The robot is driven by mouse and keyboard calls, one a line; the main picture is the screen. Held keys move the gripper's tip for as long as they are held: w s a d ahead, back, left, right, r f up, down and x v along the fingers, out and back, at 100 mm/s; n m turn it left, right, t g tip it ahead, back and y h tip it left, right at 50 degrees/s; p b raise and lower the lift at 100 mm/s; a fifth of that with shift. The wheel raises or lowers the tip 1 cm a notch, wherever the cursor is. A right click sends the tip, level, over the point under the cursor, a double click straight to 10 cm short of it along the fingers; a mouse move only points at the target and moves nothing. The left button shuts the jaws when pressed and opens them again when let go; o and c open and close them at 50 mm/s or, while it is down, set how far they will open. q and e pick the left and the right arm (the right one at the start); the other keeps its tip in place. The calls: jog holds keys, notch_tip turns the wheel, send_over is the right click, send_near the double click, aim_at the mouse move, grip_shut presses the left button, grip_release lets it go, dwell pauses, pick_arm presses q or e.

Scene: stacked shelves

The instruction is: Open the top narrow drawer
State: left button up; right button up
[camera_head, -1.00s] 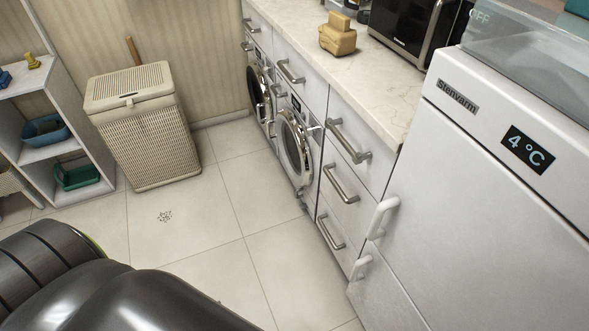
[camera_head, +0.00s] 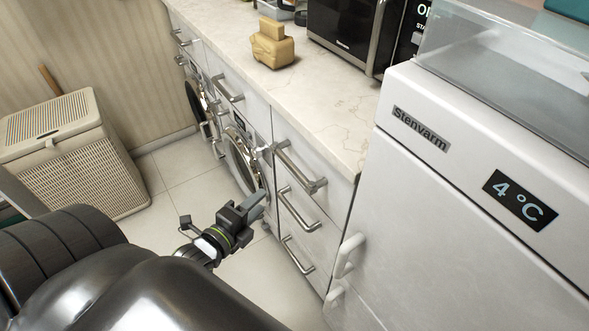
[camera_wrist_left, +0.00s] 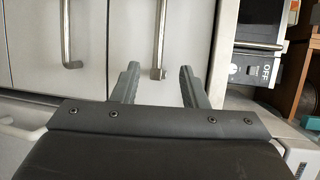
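The top narrow drawer (camera_head: 318,190) is the uppermost white front in the column beside the fridge, under the marble counter. It looks shut. Its metal bar handle (camera_head: 298,168) is clear in the head view. In the left wrist view a bar handle (camera_wrist_left: 158,45), which looks like that of the top drawer, lies ahead, lined up between the fingers. My left gripper (camera_head: 260,204) is in front of the drawers, lower than the top handle in the head picture. In the left wrist view its fingers (camera_wrist_left: 160,78) are spread and empty. My right gripper is not in view.
Two lower drawer handles (camera_head: 298,210) (camera_head: 296,255) sit below. The white fridge (camera_head: 440,220) stands close on the right, with its own handle (camera_head: 348,255). A washing machine (camera_head: 240,160) is to the left. Floor by the wicker hamper (camera_head: 85,175) is clear.

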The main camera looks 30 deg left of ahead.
pick_arm(q)
jog(key=p, duration=0.1)
send_near(293, 169)
jog(key=w+f, duration=0.1)
jog(key=w, duration=0.5)
jog(key=w+f+p, duration=0.1)
jog(key=w, duration=0.2)
jog(key=shift+w+f, duration=0.15)
jog(key=shift+w, duration=0.2)
jog(key=shift+w+f, duration=0.1)
jog(key=shift+w, duration=0.35)
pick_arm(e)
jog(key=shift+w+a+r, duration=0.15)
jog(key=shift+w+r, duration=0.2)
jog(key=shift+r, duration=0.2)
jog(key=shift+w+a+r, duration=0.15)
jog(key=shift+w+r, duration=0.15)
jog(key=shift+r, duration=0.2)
pick_arm(q)
grip_shut()
